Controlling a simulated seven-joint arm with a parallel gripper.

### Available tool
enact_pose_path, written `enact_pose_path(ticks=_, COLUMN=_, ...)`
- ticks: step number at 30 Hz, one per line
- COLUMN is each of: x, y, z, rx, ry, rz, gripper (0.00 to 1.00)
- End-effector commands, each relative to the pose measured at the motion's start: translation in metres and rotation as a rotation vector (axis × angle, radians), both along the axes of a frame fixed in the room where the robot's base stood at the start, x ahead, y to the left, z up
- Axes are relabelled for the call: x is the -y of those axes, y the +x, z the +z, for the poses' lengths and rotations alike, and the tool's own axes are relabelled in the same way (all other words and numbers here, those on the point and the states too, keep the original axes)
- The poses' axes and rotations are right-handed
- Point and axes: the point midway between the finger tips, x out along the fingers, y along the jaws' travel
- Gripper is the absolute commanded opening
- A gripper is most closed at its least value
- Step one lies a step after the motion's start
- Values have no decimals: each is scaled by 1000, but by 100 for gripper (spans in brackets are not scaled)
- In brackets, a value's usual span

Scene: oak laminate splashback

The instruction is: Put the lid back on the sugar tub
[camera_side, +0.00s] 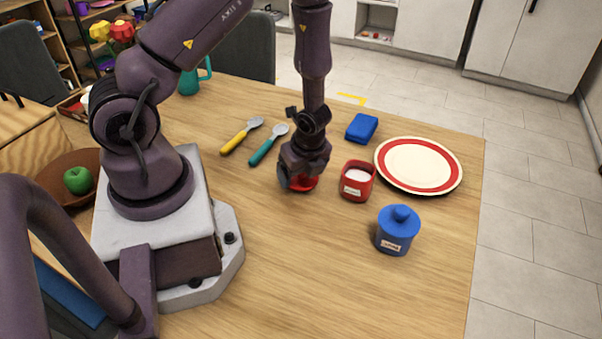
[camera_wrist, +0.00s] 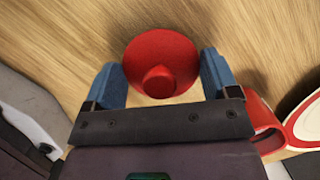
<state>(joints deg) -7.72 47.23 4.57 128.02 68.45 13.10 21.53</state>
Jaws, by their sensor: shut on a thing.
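The red lid (camera_wrist: 178,52), round with a knob on top, lies between the two blue fingers of my gripper (camera_wrist: 161,78) in the wrist view. In the side view my gripper (camera_side: 301,178) points down and is shut on this lid (camera_side: 305,184), which is partly hidden. I cannot tell whether the lid touches the table. The open red tub (camera_side: 353,189), with white contents and a pale label, stands upright just right of my gripper. Its edge also shows at the lower right of the wrist view (camera_wrist: 264,118). The label is too small to read.
A blue lidded tub (camera_side: 395,241) stands front right of the red tub. Yellow-handled (camera_side: 235,141) and teal-handled (camera_side: 263,151) utensils lie to the left. The front table is clear.

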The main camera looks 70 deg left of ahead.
Motion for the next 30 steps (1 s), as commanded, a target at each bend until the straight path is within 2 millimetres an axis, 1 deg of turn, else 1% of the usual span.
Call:
enact_pose_path(ticks=5, x=-1, y=0, z=21, rx=5, ry=-1, rz=4, gripper=58)
enact_pose_path(ticks=12, x=-1, y=1, z=66, rx=6, ry=0, rz=3, gripper=58)
enact_pose_path(ticks=15, x=-1, y=0, z=80, rx=4, ry=1, rz=2, gripper=58)
enact_pose_path(ticks=17, x=1, y=0, z=86, rx=2, ry=0, rz=-4, gripper=58)
enact_pose_path(ticks=19, x=7, y=2, z=89, rx=-4, ry=-4, rz=-26, gripper=58)
enact_pose_path(ticks=20, x=10, y=7, z=90, rx=2, ry=-6, rz=-32, gripper=58)
enact_pose_path(ticks=22, x=20, y=23, z=93, rx=17, ry=-10, rz=-51, gripper=58)
enact_pose_path(ticks=27, x=47, y=74, z=104, rx=40, ry=-6, rz=-56, gripper=58)
enact_pose_path(ticks=30, x=61, y=96, z=113, rx=40, ry=-8, rz=-42, gripper=58)
